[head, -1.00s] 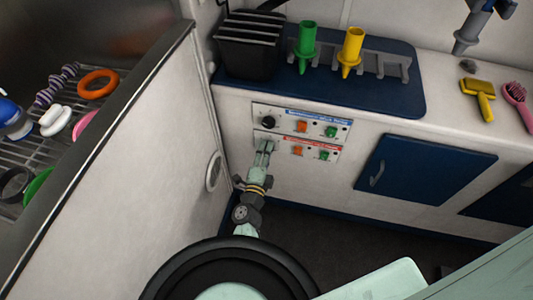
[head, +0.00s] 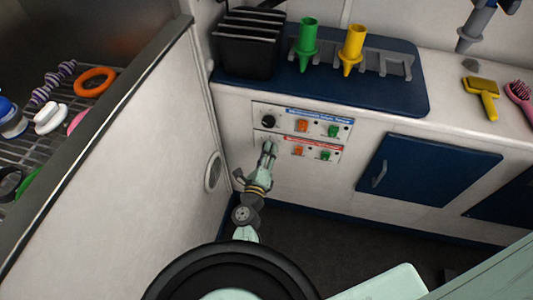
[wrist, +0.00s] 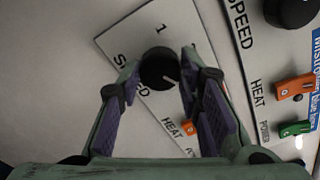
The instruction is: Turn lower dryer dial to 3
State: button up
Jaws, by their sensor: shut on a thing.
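The lower dryer dial (wrist: 159,67) is a round black knob with a light pointer line, on a white lower panel (wrist: 128,47). In the wrist view it sits between the two fingers of my gripper (wrist: 160,70), which is shut on it. The pointer line slants toward the lower right of the wrist view. A printed "1" shows above the dial; the other scale numbers are hidden or unreadable. In the head view my gripper (head: 268,148) covers the lower dial at the left end of the red-labelled panel (head: 313,149).
The upper panel's black dial (head: 268,122) is just above my gripper. Orange (head: 299,150) and green (head: 325,155) switches sit to the right. A partition wall (head: 150,150) with a round vent (head: 213,171) stands close on the left. A blue cabinet door (head: 430,170) is further right.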

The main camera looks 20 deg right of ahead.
jog(key=shift+r, duration=0.1)
dwell(0.4)
jog(key=o, duration=1.2)
